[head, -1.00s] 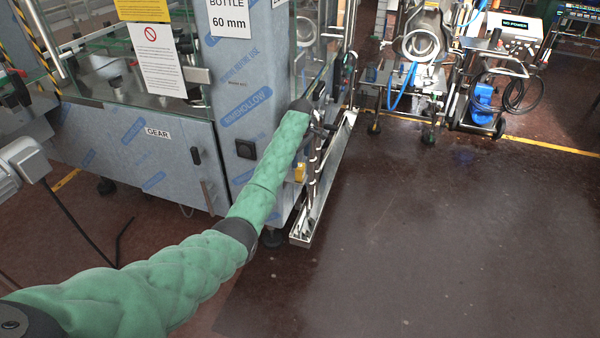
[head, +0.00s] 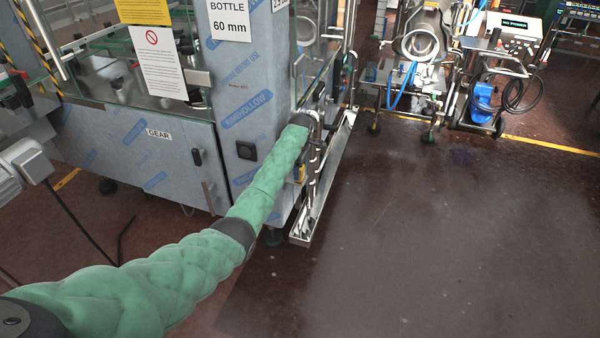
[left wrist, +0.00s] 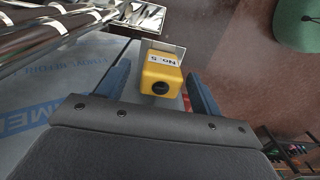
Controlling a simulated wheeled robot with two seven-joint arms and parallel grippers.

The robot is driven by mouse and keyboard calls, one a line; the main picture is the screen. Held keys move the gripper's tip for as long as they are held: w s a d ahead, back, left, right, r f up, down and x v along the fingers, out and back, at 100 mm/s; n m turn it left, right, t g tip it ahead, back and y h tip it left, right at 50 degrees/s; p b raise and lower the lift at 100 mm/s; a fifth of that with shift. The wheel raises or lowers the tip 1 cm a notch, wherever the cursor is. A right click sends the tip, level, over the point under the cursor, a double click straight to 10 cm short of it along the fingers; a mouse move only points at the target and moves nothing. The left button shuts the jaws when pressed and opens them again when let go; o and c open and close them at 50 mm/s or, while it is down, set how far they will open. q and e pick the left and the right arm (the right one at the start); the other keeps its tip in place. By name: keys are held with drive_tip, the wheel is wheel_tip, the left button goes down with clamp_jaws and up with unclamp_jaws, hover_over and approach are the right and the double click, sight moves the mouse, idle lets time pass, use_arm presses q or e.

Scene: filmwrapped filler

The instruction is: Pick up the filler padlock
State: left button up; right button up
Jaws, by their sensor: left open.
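The yellow padlock (left wrist: 161,76), with a white "No. 5" label and a dark keyhole, shows in the left wrist view between the two blue fingers of my left gripper (left wrist: 158,70). The gripper is open, with a gap on both sides of the padlock. In the head view a small yellow part of the padlock (head: 301,173) shows beside the machine's corner, mostly hidden by my green left arm. My left gripper (head: 317,128) is largely hidden there at the arm's far end. My right gripper is not in view.
The grey film-wrapped machine (head: 150,158) stands close to the left of my arm. Metal pipes and a steel tray (head: 325,195) run along its right side. A cart with hoses (head: 405,85) stands at the back. The dark floor on the right is clear.

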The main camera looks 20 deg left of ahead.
use_arm(q)
drive_tip(key=shift+f, duration=1.25)
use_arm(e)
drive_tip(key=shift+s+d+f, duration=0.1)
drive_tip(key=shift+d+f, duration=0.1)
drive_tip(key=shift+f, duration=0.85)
use_arm(q)
drive_tip(key=c, duration=1.1)
drive_tip(key=shift+c, duration=0.3)
drive_tip(key=shift+r, duration=0.15)
